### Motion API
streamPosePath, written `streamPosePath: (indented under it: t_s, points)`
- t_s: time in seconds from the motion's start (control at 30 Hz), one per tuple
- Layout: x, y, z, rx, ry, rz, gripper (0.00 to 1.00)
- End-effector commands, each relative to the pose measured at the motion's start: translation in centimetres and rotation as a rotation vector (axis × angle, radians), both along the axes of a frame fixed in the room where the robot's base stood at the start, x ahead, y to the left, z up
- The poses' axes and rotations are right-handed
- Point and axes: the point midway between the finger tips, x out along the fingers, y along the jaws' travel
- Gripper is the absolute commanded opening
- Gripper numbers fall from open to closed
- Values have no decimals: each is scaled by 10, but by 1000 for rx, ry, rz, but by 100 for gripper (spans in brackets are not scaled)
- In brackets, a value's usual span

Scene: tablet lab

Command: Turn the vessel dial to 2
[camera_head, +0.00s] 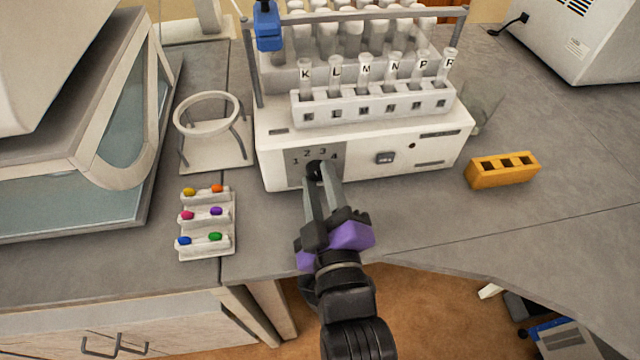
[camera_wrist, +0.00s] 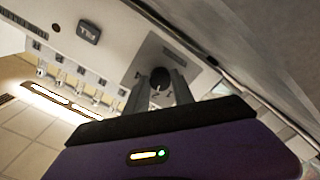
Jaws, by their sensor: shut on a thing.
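The vessel dial (camera_head: 314,168) is a small black knob on a grey panel marked 1, 2, 3 and 4, on the front of the white machine (camera_head: 410,165). In the head view my gripper (camera_head: 316,178) reaches it from the front, with its fingertips at the knob. In the wrist view the dark dial (camera_wrist: 160,78) sits between the two fingers of my gripper (camera_wrist: 160,88), which are shut on it. The fingers partly cover the dial and its panel, so I cannot tell which number it points to.
Lettered tubes (camera_head: 365,75) stand in a rack on the machine. A white ring stand (camera_head: 214,165) and a tray of coloured capsules (camera_head: 207,240) are at the left. A yellow block with holes (camera_head: 502,170) lies at the right. The counter in front of the machine's right side is clear.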

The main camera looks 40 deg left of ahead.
Motion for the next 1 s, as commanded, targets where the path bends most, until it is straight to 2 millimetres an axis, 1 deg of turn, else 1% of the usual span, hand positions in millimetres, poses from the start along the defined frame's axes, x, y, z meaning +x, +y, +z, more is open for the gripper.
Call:
streamPosePath:
  t_s: [0.23,0.63,0.67,0.73,0.77,1.0]
  points:
    - [0,0,-1,-31,-33,1,0]
    - [-1,0,-1,-33,-35,1,0]
    - [-1,0,-1,-33,-35,1,33]
    - [-1,0,-1,-33,-35,1,47]
    - [0,0,-1,-33,-35,1,51]
    - [0,0,0,-32,-36,1,51]
